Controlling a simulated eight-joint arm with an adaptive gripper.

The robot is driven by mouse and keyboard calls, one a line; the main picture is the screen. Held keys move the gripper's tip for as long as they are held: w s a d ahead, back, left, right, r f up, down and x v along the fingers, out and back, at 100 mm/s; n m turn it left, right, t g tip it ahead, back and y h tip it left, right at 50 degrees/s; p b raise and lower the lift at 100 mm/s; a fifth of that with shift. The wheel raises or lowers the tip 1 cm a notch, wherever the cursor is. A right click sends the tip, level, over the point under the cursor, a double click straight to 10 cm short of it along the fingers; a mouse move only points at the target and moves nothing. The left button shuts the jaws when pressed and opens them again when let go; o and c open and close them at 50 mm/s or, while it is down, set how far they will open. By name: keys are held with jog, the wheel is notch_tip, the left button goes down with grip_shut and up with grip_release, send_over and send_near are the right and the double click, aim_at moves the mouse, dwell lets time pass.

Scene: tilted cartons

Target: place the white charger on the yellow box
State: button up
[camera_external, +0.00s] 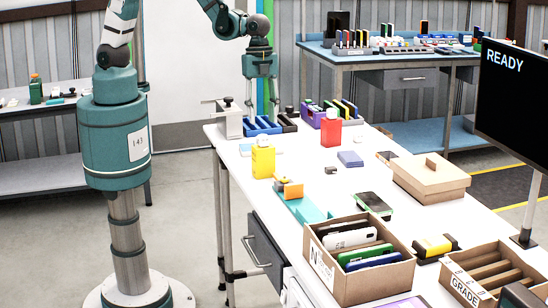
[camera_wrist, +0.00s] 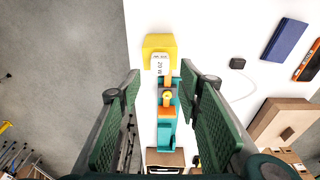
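The yellow box (camera_external: 263,163) stands upright on the white table, near its left edge. A small white piece, which looks like the white charger (camera_external: 263,141), sits at its top. In the wrist view the white charger (camera_wrist: 160,63), marked "20 W", overlaps the lower edge of the yellow box (camera_wrist: 158,42). Whether it rests fully on the box's top, I cannot tell. My gripper (camera_external: 262,100) hangs above and behind the box, apart from it. In the wrist view its green finger pads (camera_wrist: 162,95) are wide apart, with nothing visibly held between them.
A teal holder (camera_external: 303,210) with an orange block lies in front of the yellow box. A red box (camera_external: 331,131) with a white top stands to the right. Cartons (camera_external: 350,285), a lidded box (camera_external: 431,180) and a monitor (camera_external: 515,100) fill the near right.

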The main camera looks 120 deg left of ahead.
jog(key=r, duration=0.5)
jog(key=shift+s+a, duration=0.25)
jog(key=shift+r, duration=0.1)
dwell(0.6)
jog(key=s+d+r+n+t, duration=0.1)
jog(key=s+r+n+t, duration=0.2)
jog(key=s+r, duration=0.5)
jog(key=s+d+r+n+t+y, duration=0.1)
jog(key=s+r+n, duration=0.5)
jog(key=s, duration=0.8)
jog(key=shift+d+r+t, duration=0.7)
jog(key=shift+r+t, duration=0.3)
jog(key=shift+r, duration=0.3)
dwell(0.5)
